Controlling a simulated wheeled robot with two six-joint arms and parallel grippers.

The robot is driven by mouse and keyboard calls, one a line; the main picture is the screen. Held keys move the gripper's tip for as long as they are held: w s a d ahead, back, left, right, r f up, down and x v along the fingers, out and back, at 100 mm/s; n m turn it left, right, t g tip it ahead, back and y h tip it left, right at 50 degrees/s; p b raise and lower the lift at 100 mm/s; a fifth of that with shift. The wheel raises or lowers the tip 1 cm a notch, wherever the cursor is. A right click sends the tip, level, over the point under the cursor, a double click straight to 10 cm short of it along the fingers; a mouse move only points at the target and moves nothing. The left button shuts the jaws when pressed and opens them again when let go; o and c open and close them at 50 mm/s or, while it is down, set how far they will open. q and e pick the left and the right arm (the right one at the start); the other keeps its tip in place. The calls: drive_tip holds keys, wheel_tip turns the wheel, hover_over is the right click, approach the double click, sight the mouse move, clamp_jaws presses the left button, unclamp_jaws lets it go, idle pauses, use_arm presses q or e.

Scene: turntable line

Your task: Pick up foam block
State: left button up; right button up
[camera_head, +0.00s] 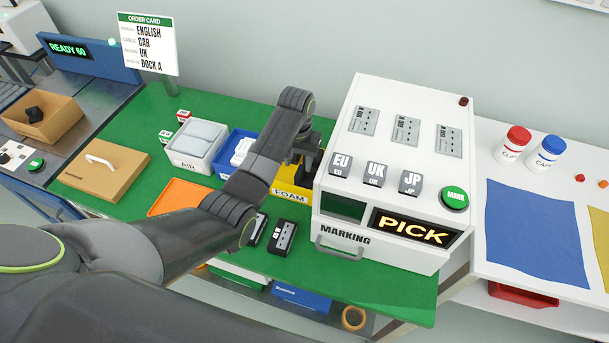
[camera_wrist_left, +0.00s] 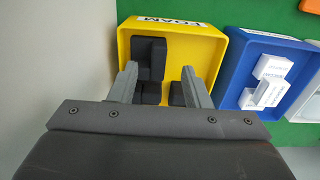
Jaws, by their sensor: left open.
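The yellow foam bin (camera_head: 291,195), labelled FOAM, stands left of the marking machine, mostly hidden behind my arm. In the left wrist view the yellow bin (camera_wrist_left: 206,50) holds several dark foam blocks. One foam block (camera_wrist_left: 150,55) stands higher than the others and lies between my fingers. Other dark blocks (camera_wrist_left: 177,95) lie lower in the bin. My left gripper (camera_head: 304,152) is over the bin; in the wrist view the left gripper (camera_wrist_left: 159,72) is open, with its fingers on either side of the raised block. Whether they touch it I cannot tell.
The white marking machine (camera_head: 385,222) stands close to the right of the foam bin. A blue bin (camera_wrist_left: 246,75) with white boxes is beside it. A grey bin (camera_head: 190,160), an orange tray (camera_head: 170,196) and black modules (camera_head: 283,237) are on the green table.

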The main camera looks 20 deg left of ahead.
sight(299, 173)
use_arm(q)
drive_tip(key=shift+d+f+p, duration=0.1)
drive_tip(key=shift+f+p, duration=0.4)
drive_tip(key=shift+f, duration=2.15)
clamp_jaws()
